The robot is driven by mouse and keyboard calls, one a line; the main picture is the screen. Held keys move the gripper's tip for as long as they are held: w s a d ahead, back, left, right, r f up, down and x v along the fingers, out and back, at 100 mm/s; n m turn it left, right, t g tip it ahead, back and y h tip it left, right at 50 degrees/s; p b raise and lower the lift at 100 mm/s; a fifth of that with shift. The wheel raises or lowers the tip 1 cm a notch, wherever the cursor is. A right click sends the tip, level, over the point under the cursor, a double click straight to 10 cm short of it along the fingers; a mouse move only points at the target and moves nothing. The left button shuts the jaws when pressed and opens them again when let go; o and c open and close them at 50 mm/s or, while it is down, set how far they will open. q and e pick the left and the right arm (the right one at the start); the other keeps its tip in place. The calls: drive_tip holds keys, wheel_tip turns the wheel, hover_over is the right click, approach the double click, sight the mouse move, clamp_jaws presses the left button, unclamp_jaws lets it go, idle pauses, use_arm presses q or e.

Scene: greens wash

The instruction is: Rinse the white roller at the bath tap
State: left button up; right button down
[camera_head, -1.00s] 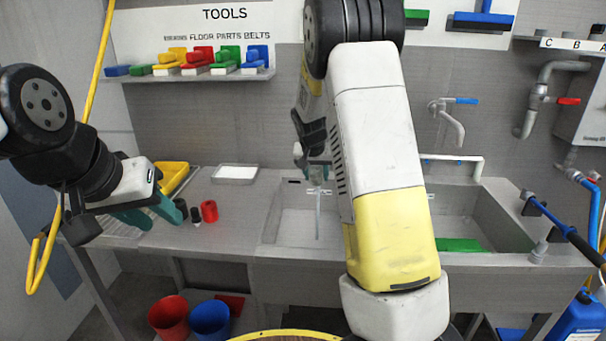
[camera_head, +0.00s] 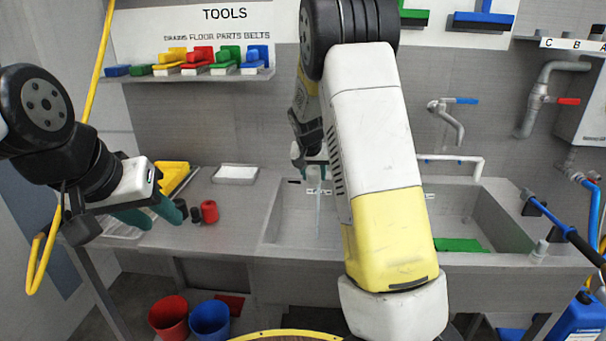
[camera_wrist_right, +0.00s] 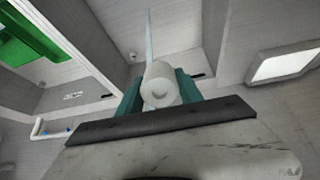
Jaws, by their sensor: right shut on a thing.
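The white roller (camera_wrist_right: 160,85) is held between the teal fingers of my right gripper (camera_wrist_right: 160,92) in the right wrist view, with its round end facing the camera. In the head view my right gripper (camera_head: 314,172) is over the left basin (camera_head: 285,215), and the roller cannot be made out there. A thin pale stream (camera_head: 318,212) runs below the gripper; it also shows beside the roller in the wrist view (camera_wrist_right: 149,35). The outlet above the stream is hidden behind my right arm. My left gripper (camera_head: 150,213) is open over the left counter, near a dark cylinder (camera_head: 196,215).
A red roller (camera_head: 209,211), a white tray (camera_head: 235,174) and a yellow tray (camera_head: 172,176) are on the left counter. A wall tap (camera_head: 450,118) and a white spout (camera_head: 455,158) are at the right. Buckets (camera_head: 210,320) stand below.

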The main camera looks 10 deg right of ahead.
drive_tip(key=s+a, duration=0.4)
drive_tip(key=s, duration=0.2)
drive_tip(key=shift+s+a, duration=0.15)
drive_tip(key=shift+a, duration=0.2)
idle(1.2)
drive_tip(key=s+a+r, duration=0.3)
drive_tip(key=s+r, duration=0.1)
idle(0.7)
